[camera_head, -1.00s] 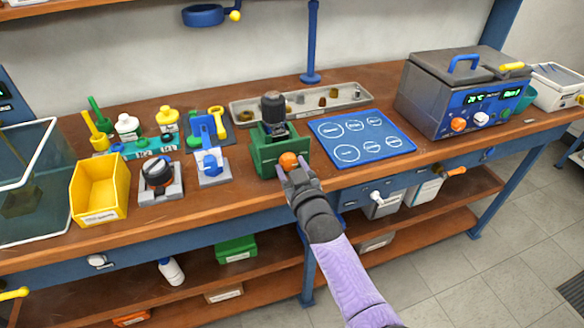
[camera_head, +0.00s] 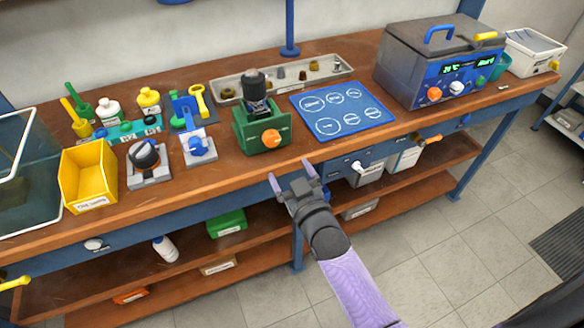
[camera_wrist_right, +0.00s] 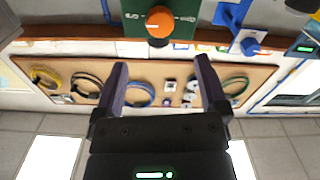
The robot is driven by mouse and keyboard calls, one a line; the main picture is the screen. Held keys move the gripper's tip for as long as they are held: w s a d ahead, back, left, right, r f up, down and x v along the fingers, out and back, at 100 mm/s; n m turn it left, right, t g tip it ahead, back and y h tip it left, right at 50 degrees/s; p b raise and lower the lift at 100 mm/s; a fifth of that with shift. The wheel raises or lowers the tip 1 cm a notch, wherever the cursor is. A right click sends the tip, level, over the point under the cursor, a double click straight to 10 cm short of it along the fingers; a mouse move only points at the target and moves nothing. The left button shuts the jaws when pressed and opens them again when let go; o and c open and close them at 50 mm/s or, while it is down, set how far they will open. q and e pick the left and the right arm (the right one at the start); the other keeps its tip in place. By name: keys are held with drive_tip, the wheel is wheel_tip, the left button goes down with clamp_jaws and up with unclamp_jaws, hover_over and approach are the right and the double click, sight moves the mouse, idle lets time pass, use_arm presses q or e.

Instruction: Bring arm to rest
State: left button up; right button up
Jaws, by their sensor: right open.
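My right gripper (camera_head: 292,181) is open and empty in the head view, in front of the workbench's front edge. It is apart from the green regulator block (camera_head: 263,131), which stands on the bench with an orange knob (camera_head: 271,138) on its front. In the right wrist view my gripper's two fingers (camera_wrist_right: 160,75) are spread with nothing between them. The orange knob (camera_wrist_right: 159,22) and the green block (camera_wrist_right: 187,20) show beyond the fingertips at the top. My left gripper is not in view.
A yellow bin (camera_head: 89,176), a black-knobbed fixture (camera_head: 147,164) and a blue valve fixture (camera_head: 198,147) stand left of the block. A blue mat (camera_head: 342,111) and a heated bath (camera_head: 440,62) are to the right. Free room lies before the bench.

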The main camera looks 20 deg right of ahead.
drive_tip(key=shift+s, duration=0.5)
drive_tip(key=s+f+g, duration=0.4)
drive_tip(key=s+f, duration=0.2)
drive_tip(key=f, duration=0.4)
drive_tip(key=s+f+g, duration=0.4)
drive_tip(key=s+f, duration=0.3)
drive_tip(key=f, duration=0.4)
drive_tip(key=s+d+f+g, duration=0.1)
drive_tip(key=s+f+g, duration=0.3)
drive_tip(key=s, duration=0.9)
drive_tip(key=s+d+f+g, duration=0.1)
drive_tip(key=s+f+g, duration=0.4)
drive_tip(key=s, duration=0.8)
wheel_tip(320, 180, down, 2)
drive_tip(key=shift+s+d+f+h, duration=0.1)
drive_tip(key=shift+s+d+h, duration=0.3)
